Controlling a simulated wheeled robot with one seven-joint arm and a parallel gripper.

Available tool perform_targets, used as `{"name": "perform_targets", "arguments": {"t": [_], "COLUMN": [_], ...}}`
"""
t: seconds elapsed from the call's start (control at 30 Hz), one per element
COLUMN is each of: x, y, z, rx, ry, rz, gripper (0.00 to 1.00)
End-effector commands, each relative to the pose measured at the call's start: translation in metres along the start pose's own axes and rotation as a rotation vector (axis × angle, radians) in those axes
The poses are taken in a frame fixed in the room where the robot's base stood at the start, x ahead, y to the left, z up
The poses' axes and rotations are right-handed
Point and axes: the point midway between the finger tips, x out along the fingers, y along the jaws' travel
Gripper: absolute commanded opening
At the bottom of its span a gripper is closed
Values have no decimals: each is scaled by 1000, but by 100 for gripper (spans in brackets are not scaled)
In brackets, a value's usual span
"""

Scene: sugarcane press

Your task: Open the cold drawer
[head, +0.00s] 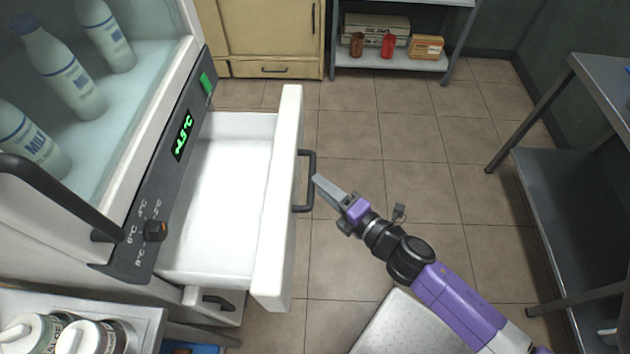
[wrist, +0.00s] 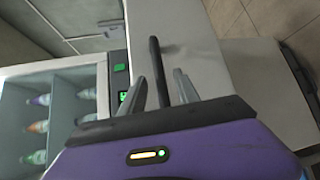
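The cold drawer (head: 222,200) is pulled out below the fridge's control panel. Its white inside shows empty in the head view. A dark bar handle (head: 309,180) stands on its white front (head: 276,205). My gripper (head: 316,180) is at the handle, on the side away from the drawer front. In the wrist view the handle (wrist: 155,70) runs between the two separated fingers of my gripper (wrist: 161,80). Whether the fingers touch the bar I cannot tell.
The fridge panel (head: 165,170) has a green display and a knob; milk bottles (head: 62,70) stand behind glass above. A second, lower drawer (head: 213,300) is shut. A metal table (head: 570,190) stands at right, shelves (head: 390,60) at the back. The tiled floor between is clear.

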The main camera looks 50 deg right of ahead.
Motion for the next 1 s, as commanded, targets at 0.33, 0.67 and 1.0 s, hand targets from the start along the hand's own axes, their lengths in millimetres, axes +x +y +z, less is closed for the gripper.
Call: {"name": "perform_targets", "arguments": {"t": [0.33, 0.67, 1.0], "x": [-32, -32, -32], "y": [0, 0, 0], "z": [0, 0, 0], "rx": [2, 2, 24], "ry": [0, 1, 1], "rz": [0, 1, 1], "gripper": [38, 38, 38]}}
